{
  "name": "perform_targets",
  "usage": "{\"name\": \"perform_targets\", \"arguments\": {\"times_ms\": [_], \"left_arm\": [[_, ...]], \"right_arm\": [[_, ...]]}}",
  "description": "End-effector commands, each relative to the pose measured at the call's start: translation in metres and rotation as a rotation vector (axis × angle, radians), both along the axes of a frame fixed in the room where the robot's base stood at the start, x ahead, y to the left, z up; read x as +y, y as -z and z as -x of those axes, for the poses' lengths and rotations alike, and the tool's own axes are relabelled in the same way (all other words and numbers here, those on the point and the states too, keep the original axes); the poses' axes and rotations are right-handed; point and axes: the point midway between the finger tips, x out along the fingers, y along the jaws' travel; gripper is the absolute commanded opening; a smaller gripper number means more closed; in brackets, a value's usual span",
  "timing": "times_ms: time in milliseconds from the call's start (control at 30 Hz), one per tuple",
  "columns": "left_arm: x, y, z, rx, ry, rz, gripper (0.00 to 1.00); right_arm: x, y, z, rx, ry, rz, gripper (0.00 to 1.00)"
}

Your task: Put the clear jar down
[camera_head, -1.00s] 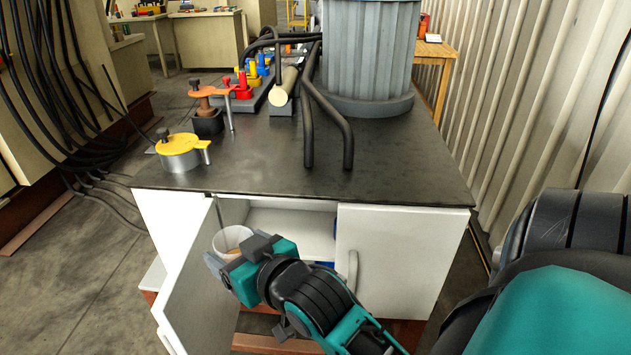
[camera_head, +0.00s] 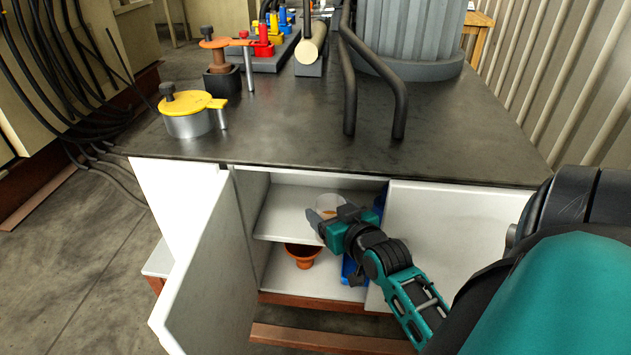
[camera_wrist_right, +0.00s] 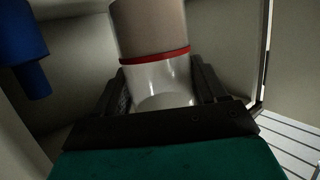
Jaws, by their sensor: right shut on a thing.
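The clear jar (camera_head: 328,202) is at the upper shelf (camera_head: 283,212) inside the open white cabinet. In the right wrist view the jar (camera_wrist_right: 155,75) shows a red band, a brownish part beyond it and a clear, glossy near part. My right gripper (camera_head: 322,222) reaches into the cabinet from the right and is shut on the jar. Its dark fingers (camera_wrist_right: 160,88) lie on both sides of the jar in the wrist view. I cannot tell whether the jar touches the shelf. My left gripper is not in view.
The cabinet's left door (camera_head: 208,270) stands open; the right door (camera_head: 455,225) is shut. An orange-brown pot (camera_head: 302,257) stands below the shelf. A blue object (camera_head: 351,270) is beside my arm; another blue thing (camera_wrist_right: 22,45) hangs left in the wrist view. The dark worktop (camera_head: 285,125) lies above.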

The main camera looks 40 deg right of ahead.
Motion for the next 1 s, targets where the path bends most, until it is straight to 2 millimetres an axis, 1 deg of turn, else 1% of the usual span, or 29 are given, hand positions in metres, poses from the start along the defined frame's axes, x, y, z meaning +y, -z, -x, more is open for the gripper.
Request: {"name": "perform_targets", "arguments": {"times_ms": [33, 200, 300, 433, 600, 667, 833, 900, 1000], "left_arm": [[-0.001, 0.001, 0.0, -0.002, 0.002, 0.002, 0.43], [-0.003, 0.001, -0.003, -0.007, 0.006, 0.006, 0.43], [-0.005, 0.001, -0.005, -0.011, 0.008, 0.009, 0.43], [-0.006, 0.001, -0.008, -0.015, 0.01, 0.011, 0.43], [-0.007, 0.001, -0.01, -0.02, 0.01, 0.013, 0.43], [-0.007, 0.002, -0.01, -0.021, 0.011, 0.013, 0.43], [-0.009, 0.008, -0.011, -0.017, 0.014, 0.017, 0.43], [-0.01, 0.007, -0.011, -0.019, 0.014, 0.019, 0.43], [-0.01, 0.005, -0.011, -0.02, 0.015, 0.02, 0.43]], "right_arm": [[-0.005, -0.001, -0.014, -0.007, 0.0, 0.002, 0.28], [-0.017, -0.001, -0.054, -0.006, 0.0, 0.003, 0.28], [-0.024, -0.001, -0.074, -0.005, 0.0, 0.002, 0.28], [-0.03, -0.001, -0.093, -0.004, 0.0, 0.002, 0.28], [-0.032, 0.001, -0.101, 0.0, -0.001, 0.002, 0.28], [-0.032, 0.007, -0.101, 0.001, 0.0, 0.001, 0.28], [-0.032, 0.032, -0.1, 0.002, 0.001, 0.001, 0.28], [-0.032, 0.036, -0.1, 0.001, 0.001, 0.002, 0.28], [-0.032, 0.034, -0.1, 0.0, 0.001, 0.003, 0.28]]}}
